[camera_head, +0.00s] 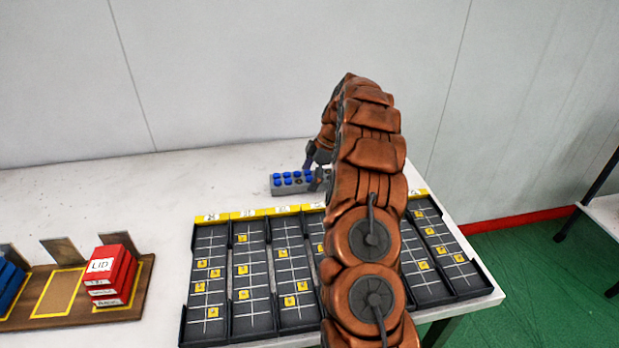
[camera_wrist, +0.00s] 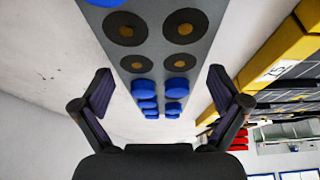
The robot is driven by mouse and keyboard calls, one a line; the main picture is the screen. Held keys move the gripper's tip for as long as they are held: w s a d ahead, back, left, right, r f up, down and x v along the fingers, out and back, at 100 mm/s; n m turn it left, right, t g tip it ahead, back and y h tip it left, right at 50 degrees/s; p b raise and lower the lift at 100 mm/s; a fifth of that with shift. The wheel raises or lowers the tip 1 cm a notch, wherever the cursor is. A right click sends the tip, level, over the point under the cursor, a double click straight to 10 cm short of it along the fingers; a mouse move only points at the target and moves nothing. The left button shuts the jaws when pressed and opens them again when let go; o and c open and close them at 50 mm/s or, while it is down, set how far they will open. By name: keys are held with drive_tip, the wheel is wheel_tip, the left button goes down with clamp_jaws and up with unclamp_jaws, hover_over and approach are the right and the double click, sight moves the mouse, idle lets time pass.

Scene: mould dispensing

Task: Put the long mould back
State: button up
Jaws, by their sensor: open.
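A long grey mould (camera_head: 284,188) with blue round caps lies on the white table behind the row of black trays. My arm hides its right end in the head view. In the wrist view the grey mould (camera_wrist: 150,47) shows several dark round spots with orange centres, and blue caps further along. My gripper (camera_head: 314,170) is at the mould, partly hidden by my arm. In the wrist view my gripper (camera_wrist: 160,82) is open, one finger on each side of the mould, with gaps showing between fingers and mould. Whether the fingers are level with it I cannot tell.
Several black gridded trays (camera_head: 262,297) with yellow labels and small yellow pieces fill the table's front. A wooden board (camera_head: 60,290) at left holds red boxes marked LID (camera_head: 112,277) and blue boxes (camera_head: 8,285). The table (camera_head: 150,190) is clear left of the mould.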

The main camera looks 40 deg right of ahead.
drive_tip(key=shift+r, duration=0.1)
drive_tip(key=b+v, duration=0.1)
drive_tip(key=v, duration=0.9)
drive_tip(key=shift+b, duration=0.35)
drive_tip(key=shift+v, duration=1)
drive_tip(key=shift+a, duration=0.1)
